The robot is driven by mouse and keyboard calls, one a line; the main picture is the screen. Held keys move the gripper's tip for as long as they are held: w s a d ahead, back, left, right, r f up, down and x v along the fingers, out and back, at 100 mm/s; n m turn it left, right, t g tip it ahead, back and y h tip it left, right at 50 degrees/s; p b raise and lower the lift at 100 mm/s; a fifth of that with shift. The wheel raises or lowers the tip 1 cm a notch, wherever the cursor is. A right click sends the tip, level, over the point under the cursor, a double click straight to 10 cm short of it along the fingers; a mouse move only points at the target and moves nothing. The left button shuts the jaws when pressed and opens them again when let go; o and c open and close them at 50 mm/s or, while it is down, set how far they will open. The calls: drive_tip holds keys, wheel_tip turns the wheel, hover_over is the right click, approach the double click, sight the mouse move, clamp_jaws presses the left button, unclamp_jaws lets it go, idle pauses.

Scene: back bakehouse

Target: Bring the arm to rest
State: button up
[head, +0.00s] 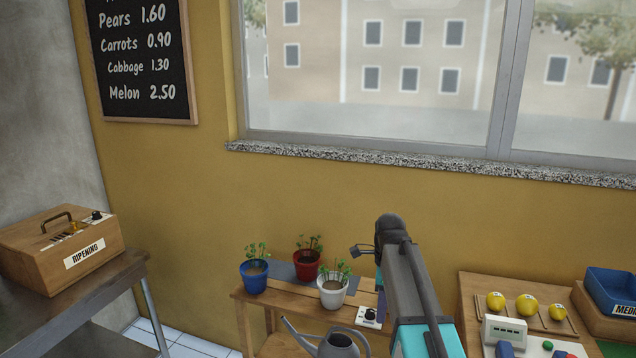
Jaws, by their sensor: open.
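My arm rises from the bottom of the head view and bends over at its dark upper joint. My gripper (360,250) shows small and dark just left of that joint, with its two fingers apart and nothing seen between them. It is in front of the yellow wall, above the right part of the plant bench in the picture. I cannot tell its exact height or distance from the pots.
A wooden bench (248,298) bears a blue pot (254,281), a red pot (306,268) and a white pot (332,295). A watering can (338,347) stands in front. A "RIPENING" box (95,257) is left; yellow balls (527,306) and a blue tray (612,285) are right.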

drive_tip(key=s+f+g, duration=0.2)
drive_tip(key=s+f, duration=0.4)
drive_tip(key=f, duration=0.4)
drive_tip(key=s+f+n+g, duration=0.1)
drive_tip(key=s+f, duration=0.5)
drive_tip(key=f, duration=0.4)
drive_tip(key=s+f+g, duration=0.2)
drive_tip(key=s+f, duration=0.4)
drive_tip(key=f, duration=0.4)
drive_tip(key=s+f+n, duration=0.8)
drive_tip(key=s+n, duration=0.1)
drive_tip(key=s, duration=0.3)
drive_tip(key=s+f+n, duration=0.8)
drive_tip(key=s+n, duration=0.2)
drive_tip(key=s, duration=0.3)
drive_tip(key=shift+s+a+f+n+g, duration=0.2)
drive_tip(key=shift+s+f+n+g, duration=0.05)
drive_tip(key=shift+f+n+g, duration=0.1)
